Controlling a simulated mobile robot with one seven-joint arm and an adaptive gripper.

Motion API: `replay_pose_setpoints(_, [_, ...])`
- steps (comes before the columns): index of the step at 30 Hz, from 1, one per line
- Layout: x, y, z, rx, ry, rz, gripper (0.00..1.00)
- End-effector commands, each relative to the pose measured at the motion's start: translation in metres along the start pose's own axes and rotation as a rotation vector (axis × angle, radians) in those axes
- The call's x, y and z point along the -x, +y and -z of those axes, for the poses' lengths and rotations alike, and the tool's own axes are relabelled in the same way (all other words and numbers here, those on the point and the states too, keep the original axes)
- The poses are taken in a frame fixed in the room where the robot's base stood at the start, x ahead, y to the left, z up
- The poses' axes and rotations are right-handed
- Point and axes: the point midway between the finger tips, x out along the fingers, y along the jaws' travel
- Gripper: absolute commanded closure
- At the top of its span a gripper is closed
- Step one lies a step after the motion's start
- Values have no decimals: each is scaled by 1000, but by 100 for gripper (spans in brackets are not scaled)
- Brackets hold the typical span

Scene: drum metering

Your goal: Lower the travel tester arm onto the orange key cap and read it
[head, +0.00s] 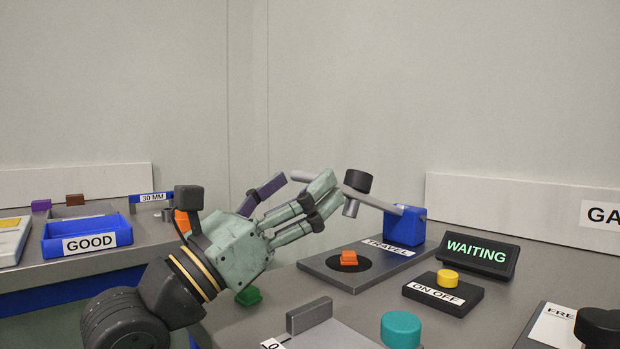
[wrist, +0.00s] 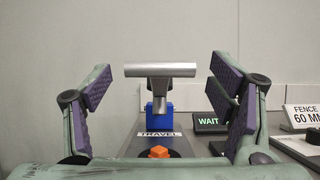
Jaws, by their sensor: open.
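The travel tester arm (head: 378,203) is a grey bar raised from a blue post (head: 405,226), with a dark cylinder (head: 357,181) on it. In the wrist view its grey crossbar end (wrist: 160,70) lies between my finger pads, with gaps on both sides. My gripper (head: 303,184) is open around or just short of that end; depth is hard to tell. The orange key cap (head: 348,257) sits on the dark disc of the TRAVEL plate (head: 338,277), below the raised arm; it also shows low in the wrist view (wrist: 158,152). The display (head: 478,253) reads WAITING.
A yellow button (head: 447,278) on an ON OFF box stands right of the plate. A teal knob (head: 401,329) and a grey block (head: 309,315) are in front. A green piece (head: 248,296) lies below my gripper. A blue GOOD tray (head: 88,235) is at the left.

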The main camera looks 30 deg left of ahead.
Motion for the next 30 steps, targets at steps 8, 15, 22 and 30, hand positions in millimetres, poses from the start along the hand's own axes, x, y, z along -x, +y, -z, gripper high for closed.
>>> replay_pose_setpoints(8, [61,1,0,2,0,-3,23])
replay_pose_setpoints(15, [89,0,0,0,0,-2,23])
replay_pose_setpoints(22, [92,0,0,-1,1,0,23])
replay_pose_setpoints(30, [82,-8,-7,30,-28,38,35])
